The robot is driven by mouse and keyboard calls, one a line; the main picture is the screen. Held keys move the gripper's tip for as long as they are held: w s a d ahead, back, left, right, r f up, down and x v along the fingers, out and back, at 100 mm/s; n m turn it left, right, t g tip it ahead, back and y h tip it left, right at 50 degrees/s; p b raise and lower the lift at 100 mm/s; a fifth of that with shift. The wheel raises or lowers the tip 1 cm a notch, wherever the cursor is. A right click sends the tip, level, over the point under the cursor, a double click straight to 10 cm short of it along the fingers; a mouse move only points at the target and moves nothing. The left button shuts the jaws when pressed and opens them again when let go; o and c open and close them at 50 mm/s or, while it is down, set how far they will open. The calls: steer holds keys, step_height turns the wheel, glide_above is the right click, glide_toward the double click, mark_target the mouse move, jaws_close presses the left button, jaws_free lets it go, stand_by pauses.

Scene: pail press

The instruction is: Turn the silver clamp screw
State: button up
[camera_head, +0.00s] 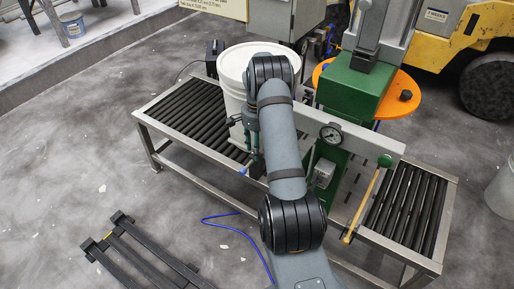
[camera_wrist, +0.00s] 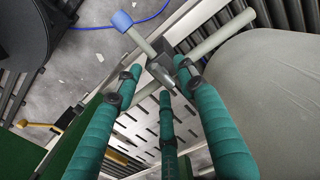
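The silver clamp screw (camera_wrist: 160,72) shows in the wrist view as a dark metal hub with a grey bar that ends in a blue cap (camera_wrist: 122,21). The blue cap also shows in the head view (camera_head: 243,171), low on the near side of the white pail (camera_head: 236,66). My gripper (camera_wrist: 160,78) has three green fingers pointing at the hub. Their tips stand around it, spread apart, with gaps visible between them. I cannot tell whether any tip touches the hub. In the head view my gripper (camera_head: 251,143) is beside the pail, partly hidden by my arm.
A roller conveyor (camera_head: 190,118) runs under the pail. A blue hose (camera_head: 235,228) and a dark rack (camera_head: 145,255) lie on the floor in front.

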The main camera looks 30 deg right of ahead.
step_height(320, 180, up, 12)
stand_by(0.6)
steer(key=shift+f, duration=0.1)
step_height(320, 180, down, 12)
stand_by(0.8)
steer(key=shift+r, duration=0.2)
